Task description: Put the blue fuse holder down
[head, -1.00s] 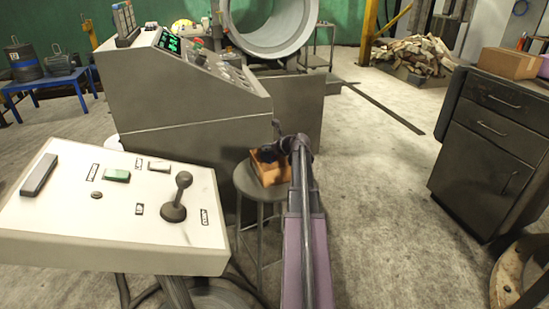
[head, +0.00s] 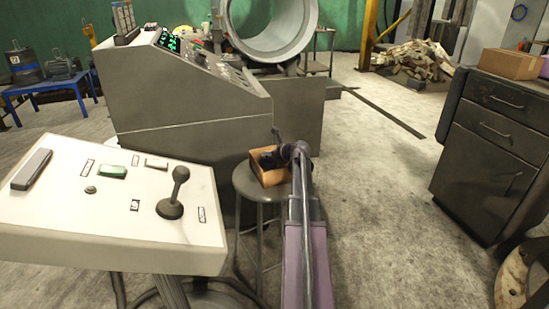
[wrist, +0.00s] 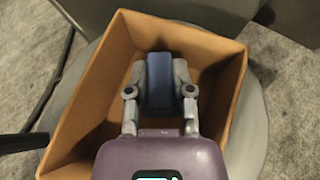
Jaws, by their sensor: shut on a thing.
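The blue fuse holder (wrist: 159,84) is between the two fingers of my gripper (wrist: 160,88) in the wrist view. My gripper is shut on it, over the inside of an open orange-brown box (wrist: 235,98). The box stands on a round grey stool (head: 243,184), and it also shows in the head view (head: 269,179). In the head view my gripper (head: 268,160) is dark and small at the box, and the fuse holder cannot be made out there. Whether the fuse holder touches the box floor cannot be told.
A white control panel with a joystick (head: 175,195) stands left of the stool. A grey console (head: 190,100) rises just behind the stool. A dark drawer cabinet (head: 490,150) is at right. The floor between stool and cabinet is clear.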

